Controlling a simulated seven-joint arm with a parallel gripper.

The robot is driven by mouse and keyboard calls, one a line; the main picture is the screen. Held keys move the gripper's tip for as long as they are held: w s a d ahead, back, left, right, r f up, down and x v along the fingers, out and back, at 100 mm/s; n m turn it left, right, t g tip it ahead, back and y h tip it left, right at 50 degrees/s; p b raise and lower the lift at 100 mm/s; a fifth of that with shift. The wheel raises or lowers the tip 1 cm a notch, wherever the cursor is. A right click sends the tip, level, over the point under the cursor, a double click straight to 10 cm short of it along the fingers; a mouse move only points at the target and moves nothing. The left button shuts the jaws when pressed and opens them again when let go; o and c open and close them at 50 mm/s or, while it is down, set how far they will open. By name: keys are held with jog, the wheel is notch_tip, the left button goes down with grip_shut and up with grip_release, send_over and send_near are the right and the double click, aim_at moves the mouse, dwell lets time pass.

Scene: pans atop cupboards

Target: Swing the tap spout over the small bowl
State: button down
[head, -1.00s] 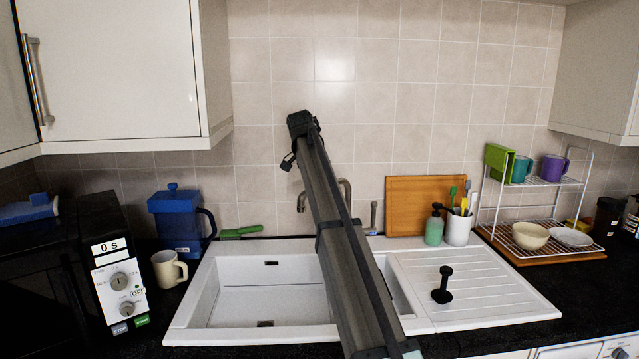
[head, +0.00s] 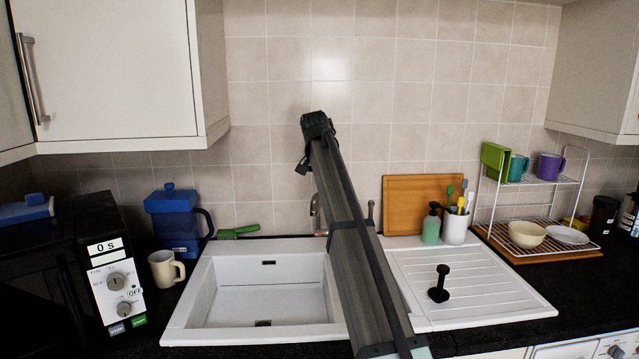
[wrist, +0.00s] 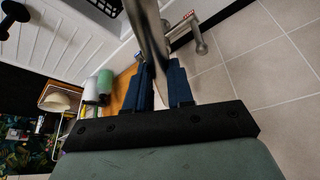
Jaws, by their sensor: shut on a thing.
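The metal tap spout (wrist: 148,35) runs between my blue gripper fingers in the wrist view. My gripper (wrist: 161,76) is shut on it. In the head view, a piece of the spout (head: 316,213) shows just left of my arm, behind the sink. The tap's upright lever (head: 371,212) shows right of my arm. My gripper is hidden behind my arm in the head view. The sink's small bowl lies between the large bowl (head: 222,294) and the ridged drainer (head: 480,290), and my arm covers nearly all of it. I cannot tell whether the spout's outlet is above it.
A black plunger-like thing (head: 439,285) stands on the drainer. A green soap bottle (head: 431,228), a white utensil cup (head: 455,228) and a wooden board (head: 408,205) stand behind it. The tiled wall (wrist: 265,60) is close to my gripper.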

jog(key=s+d+n+y, duration=0.2)
jog(key=d+n+y, duration=0.1)
jog(key=d+n, duration=0.5)
jog(key=shift+d, duration=1.2)
jog(key=c, duration=1)
grip_release()
jog(key=shift+t, duration=0.3)
jog(key=shift+r, duration=0.1)
jog(key=v, duration=1.3)
jog(key=shift+d+r, duration=0.1)
jog(key=shift+r, duration=0.3)
jog(key=shift+d+f, duration=0.1)
